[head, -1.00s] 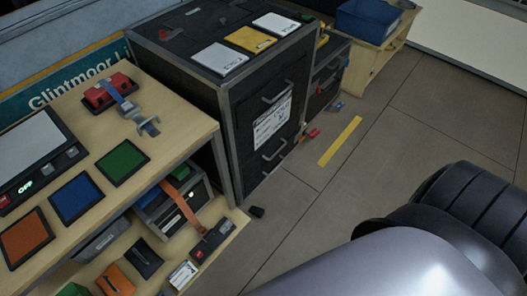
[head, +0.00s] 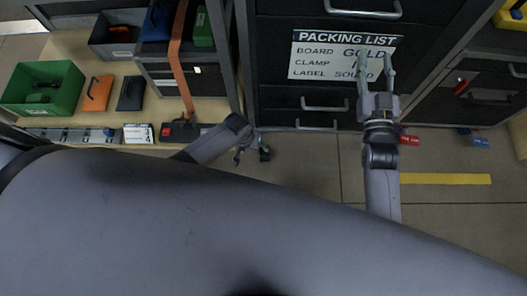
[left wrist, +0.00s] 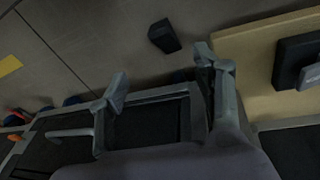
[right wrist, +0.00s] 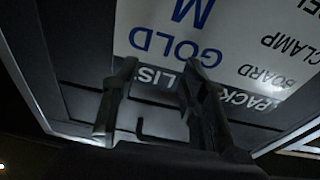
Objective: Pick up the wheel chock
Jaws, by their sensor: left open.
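The wheel chock looks to be the small black block (head: 265,154) on the floor in front of the dark cabinet. It also shows in the left wrist view (left wrist: 164,37), lying on the grey floor just beyond the fingertips. My left gripper (head: 248,147) is low beside it, partly overlapping it in the head view. In the left wrist view my left gripper (left wrist: 161,70) is open, with nothing between its fingers. My right gripper (head: 375,74) is open and empty in front of the packing list sheet (head: 318,60).
The bench's lower shelf (head: 100,70), with a green bin (head: 42,88) and several small items, is at left. The cabinet's drawer handles (head: 325,106) stick out. Red (head: 408,139) and blue (head: 481,141) items lie on the floor near a yellow strip (head: 445,179).

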